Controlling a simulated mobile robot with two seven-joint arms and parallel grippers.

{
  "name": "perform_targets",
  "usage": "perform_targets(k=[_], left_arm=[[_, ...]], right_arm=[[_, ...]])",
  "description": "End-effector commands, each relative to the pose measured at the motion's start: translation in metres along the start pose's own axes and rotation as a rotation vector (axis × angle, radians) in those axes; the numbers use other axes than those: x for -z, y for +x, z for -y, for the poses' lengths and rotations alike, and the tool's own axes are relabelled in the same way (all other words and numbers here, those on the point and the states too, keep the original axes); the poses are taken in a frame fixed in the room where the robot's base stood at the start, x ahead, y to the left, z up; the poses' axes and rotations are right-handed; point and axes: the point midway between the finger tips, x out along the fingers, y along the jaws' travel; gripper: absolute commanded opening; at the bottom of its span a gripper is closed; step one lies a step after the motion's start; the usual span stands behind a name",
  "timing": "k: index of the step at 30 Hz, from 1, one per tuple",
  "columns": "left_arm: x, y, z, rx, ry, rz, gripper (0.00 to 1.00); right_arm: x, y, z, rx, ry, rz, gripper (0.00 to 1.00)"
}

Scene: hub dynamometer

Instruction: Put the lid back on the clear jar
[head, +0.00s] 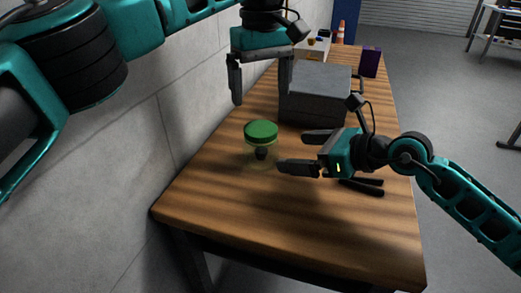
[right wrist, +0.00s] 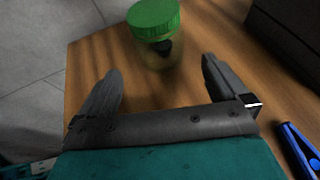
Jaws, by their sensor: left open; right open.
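The clear jar (head: 262,154) stands upright on the wooden table and holds a small dark object. It also shows in the right wrist view (right wrist: 160,58). The green lid (head: 261,130) rests on top of the jar's mouth, also in the right wrist view (right wrist: 153,17); whether it is fully seated I cannot tell. My left gripper (head: 262,98) is open and empty, pointing down above the lid and apart from it. My right gripper (head: 293,152) is open and empty, to the right of the jar, with its fingers pointing toward it and apart from it.
A grey box (head: 315,88) stands behind the jar, with a purple box (head: 370,62) further back. A wall runs along the left. The table's front is clear.

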Motion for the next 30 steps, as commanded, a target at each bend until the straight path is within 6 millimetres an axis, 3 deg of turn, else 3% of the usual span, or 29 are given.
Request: perform_targets(k=[15, 21, 30], left_arm=[[0.000, 0.000, 0.000, 0.000, 0.000, 0.000, 0.94], [0.000, 0.000, 0.000, 0.000, 0.000, 0.000, 0.94], [0.000, 0.000, 0.000, 0.000, 0.000, 0.000, 0.94]], right_arm=[[-0.001, 0.095, -0.002, -0.003, 0.000, 0.000, 1.00], [-0.001, 0.113, -0.001, -0.001, -0.001, 0.001, 1.00], [-0.001, 0.117, -0.001, -0.001, -0.001, 0.000, 1.00]])
